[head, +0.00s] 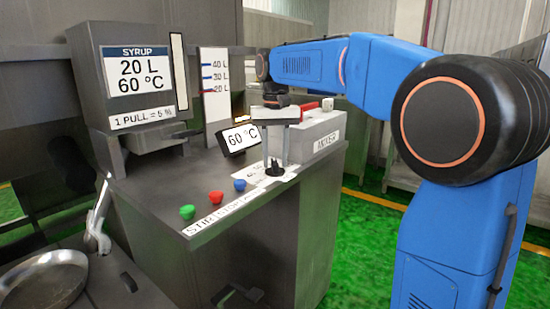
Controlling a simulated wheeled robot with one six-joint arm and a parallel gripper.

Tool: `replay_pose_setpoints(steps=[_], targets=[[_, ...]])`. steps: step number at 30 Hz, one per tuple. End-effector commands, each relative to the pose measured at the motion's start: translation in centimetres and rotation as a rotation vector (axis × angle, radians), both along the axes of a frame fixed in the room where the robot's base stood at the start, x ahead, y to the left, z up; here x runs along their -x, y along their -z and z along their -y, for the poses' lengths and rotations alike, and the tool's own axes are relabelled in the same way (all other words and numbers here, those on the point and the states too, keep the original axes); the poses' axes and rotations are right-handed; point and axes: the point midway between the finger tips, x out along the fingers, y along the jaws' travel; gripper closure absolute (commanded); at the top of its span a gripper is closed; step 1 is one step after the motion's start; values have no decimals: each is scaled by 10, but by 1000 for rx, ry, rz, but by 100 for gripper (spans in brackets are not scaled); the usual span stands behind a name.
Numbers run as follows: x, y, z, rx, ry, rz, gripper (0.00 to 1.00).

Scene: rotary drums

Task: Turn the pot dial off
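The small black dial (274,168) stands on a white label plate (256,174) on the steel console top. I take it to be the pot dial. The label's markings are partly covered and too small to read fully, so the dial's setting cannot be told. My gripper (275,158) points down directly over the dial, its grey fingers reaching close to it. Whether the fingers touch the dial or have closed on it is not clear.
Green (187,212), red (216,197) and blue (240,185) buttons line the console's front left. A syrup dispenser (139,75) stands behind left, a grey box (318,133) right of my gripper. A round pan (42,280) is at lower left.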

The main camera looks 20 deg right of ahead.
Motion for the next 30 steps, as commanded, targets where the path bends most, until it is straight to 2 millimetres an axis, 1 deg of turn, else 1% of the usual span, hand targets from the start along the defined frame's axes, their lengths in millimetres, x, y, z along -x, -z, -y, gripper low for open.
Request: replay_pose_setpoints(steps=[9, 11, 12, 13, 14, 23, 30], targets=[[0, 2, 0, 0, 0, 0, 67], [0, 2, 0, 0, 0, 0, 82], [0, 2, 0, 0, 0, 0, 91], [0, 2, 0, 0, 0, 0, 98], [0, 2, 0, 0, 0, 0, 100], [0, 2, 0, 0, -19, 0, 100], [0, 2, 0, 0, -125, 0, 100]])
